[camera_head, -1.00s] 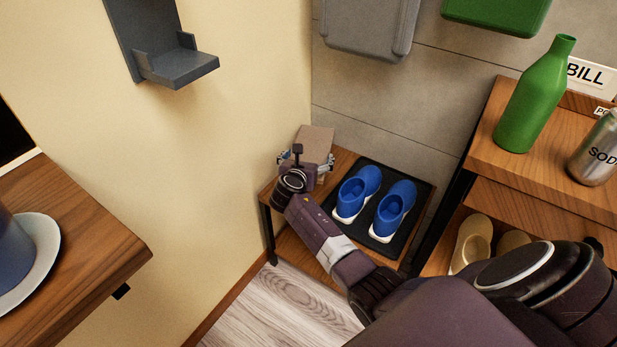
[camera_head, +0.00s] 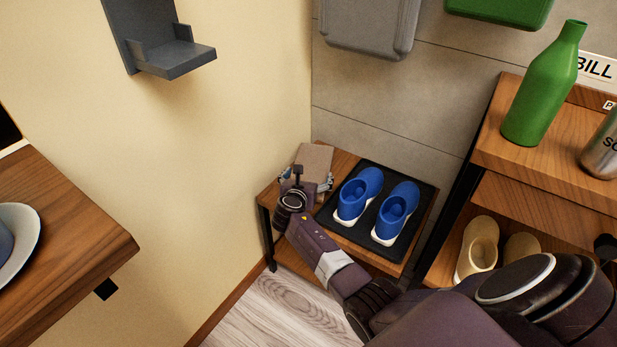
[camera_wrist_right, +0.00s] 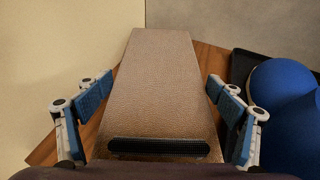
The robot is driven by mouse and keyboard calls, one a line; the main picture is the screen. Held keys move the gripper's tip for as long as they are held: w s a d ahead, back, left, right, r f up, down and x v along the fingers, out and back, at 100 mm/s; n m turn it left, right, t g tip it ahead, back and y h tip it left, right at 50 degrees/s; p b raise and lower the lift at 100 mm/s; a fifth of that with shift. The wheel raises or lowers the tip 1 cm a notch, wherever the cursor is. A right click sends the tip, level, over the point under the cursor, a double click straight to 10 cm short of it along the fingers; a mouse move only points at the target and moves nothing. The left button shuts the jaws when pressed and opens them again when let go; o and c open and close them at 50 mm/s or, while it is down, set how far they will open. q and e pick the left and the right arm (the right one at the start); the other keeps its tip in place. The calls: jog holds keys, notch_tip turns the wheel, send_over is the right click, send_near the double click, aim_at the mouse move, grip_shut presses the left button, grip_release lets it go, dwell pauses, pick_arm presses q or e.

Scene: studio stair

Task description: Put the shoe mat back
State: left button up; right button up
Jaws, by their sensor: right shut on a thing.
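The black shoe mat (camera_head: 427,197) lies flat on a low wooden bench (camera_head: 349,160). A pair of blue shoes (camera_head: 357,192) with white soles stands on it. My right gripper (camera_head: 302,184) is at the bench's left end, left of the mat. It is shut on a brown, leather-textured box (camera_head: 315,156). In the right wrist view the box (camera_wrist_right: 165,85) lies between the two blue-padded fingers (camera_wrist_right: 160,98), with a black strip on its near end. The mat's dark edge (camera_wrist_right: 240,66) and a blue shoe show on the right there. My left gripper is out of view.
A wooden shelf (camera_head: 500,140) at right holds a green bottle (camera_head: 541,90) and a can, with tan shoes (camera_head: 480,247) below. A wooden table (camera_head: 75,230) is at left. A grey wall bracket (camera_head: 175,58) and hanging bins (camera_head: 370,25) are above.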

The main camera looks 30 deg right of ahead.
jog(key=shift+f+b, duration=0.35)
jog(key=shift+f, duration=0.25)
jog(key=o, duration=1)
jog(key=shift+o, duration=0.2)
